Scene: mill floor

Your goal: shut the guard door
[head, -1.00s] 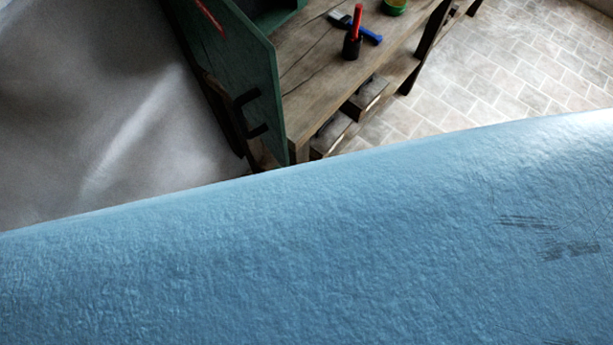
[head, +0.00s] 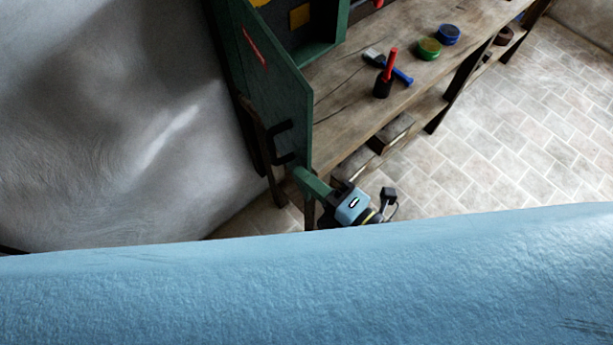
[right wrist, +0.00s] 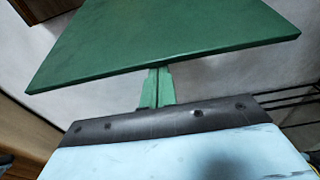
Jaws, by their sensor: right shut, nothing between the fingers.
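The guard door (head: 283,95) is a green panel with a dark handle (head: 283,143) on its left-hand face. It stands open, swung out from the green housing (head: 325,58) on the bench. My right gripper (head: 303,178) is at the door's lower front corner, just below and right of the handle. Its green fingers are shut and empty. In the right wrist view the fingers (right wrist: 155,88) point at the door's edge, and the panel (right wrist: 165,40) spreads above them. I cannot tell whether they touch it. My left gripper is not in view.
The wooden bench (head: 345,95) holds a red-handled tool in a dark cup (head: 383,85), a blue-handled brush (head: 400,75), a green tin (head: 429,48) and a blue tin (head: 448,34). A grey wall (head: 110,120) is at left. Tiled floor (head: 520,130) is open at right.

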